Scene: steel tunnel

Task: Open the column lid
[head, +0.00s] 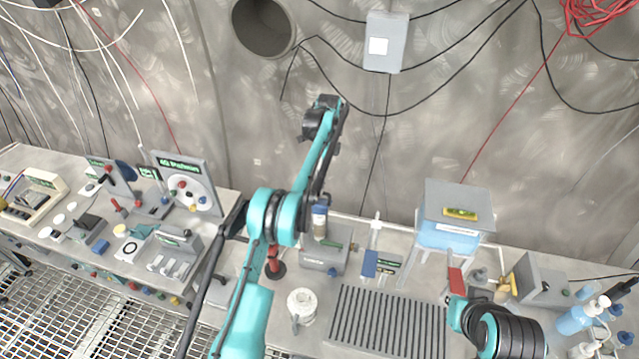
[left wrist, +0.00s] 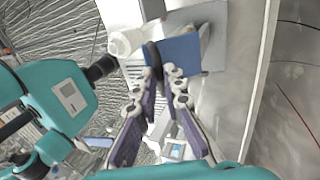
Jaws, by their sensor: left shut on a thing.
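In the left wrist view my left gripper (left wrist: 164,76) has its two purple-grey fingers drawn together at the tips. They are shut on a flat blue piece (left wrist: 183,50), which has a dark edge on its left and a grey plate (left wrist: 214,38) behind it. I cannot tell whether this piece is the column lid. In the head view my left arm rises across the middle, and I cannot make out its fingers there. A grey bench unit (head: 325,262) stands behind the arm, partly hidden. My right arm shows at the lower right; its fingers are not visible.
A ribbed dark tray (head: 388,322) and a white round jar (head: 301,303) are at the bench front. A light-blue box with a grey top (head: 450,232) stands on legs to the right. Panels and small parts crowd the left bench. The tunnel wall is close behind.

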